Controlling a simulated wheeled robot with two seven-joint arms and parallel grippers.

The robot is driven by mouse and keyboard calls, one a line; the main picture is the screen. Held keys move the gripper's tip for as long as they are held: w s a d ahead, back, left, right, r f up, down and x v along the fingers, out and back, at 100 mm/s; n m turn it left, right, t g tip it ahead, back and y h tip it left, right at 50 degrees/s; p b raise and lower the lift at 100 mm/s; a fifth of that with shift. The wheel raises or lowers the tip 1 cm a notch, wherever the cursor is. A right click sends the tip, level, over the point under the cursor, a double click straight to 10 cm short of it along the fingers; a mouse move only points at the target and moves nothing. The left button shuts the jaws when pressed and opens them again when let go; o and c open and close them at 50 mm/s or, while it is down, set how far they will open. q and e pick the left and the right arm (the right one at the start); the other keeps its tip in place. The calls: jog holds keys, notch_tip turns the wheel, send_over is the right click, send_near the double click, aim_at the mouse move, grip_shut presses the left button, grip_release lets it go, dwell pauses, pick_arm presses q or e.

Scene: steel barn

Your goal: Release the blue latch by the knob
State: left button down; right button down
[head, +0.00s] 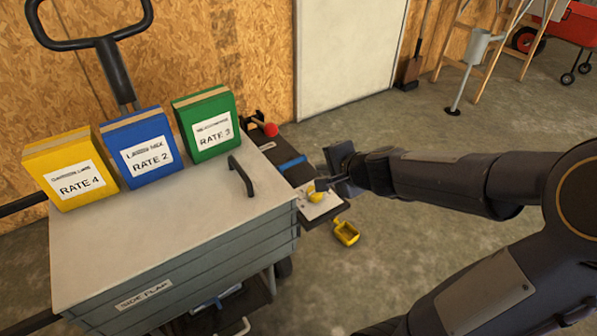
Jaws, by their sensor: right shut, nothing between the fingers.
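The blue latch (291,163) is a short blue bar on a dark shelf at the right side of the grey cart. A red knob (270,130) stands on the same shelf, a little behind it. My right gripper (323,185) reaches in from the right and is shut and empty. It is just right of and nearer than the blue latch, with a visible gap between them, above a pale plate with a yellow piece (317,197). The gripper's dark body hides part of the shelf's right side. My left gripper is not in view.
The cart's lid (190,220) carries yellow, blue and green boxes (148,150) and a black handle (241,176). A yellow scoop (346,232) shows beyond the shelf's front end. Concrete floor (400,260) is open to the right.

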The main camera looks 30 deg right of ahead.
aim_at(280, 169)
jog(key=b+x, duration=0.4)
jog(key=x, duration=0.4)
jog(key=shift+f+b, duration=0.25)
jog(key=shift+b, duration=0.15)
jog(key=shift+w+a+f, duration=0.1)
jog(key=shift+w+f, duration=0.2)
jog(key=shift+w, duration=0.45)
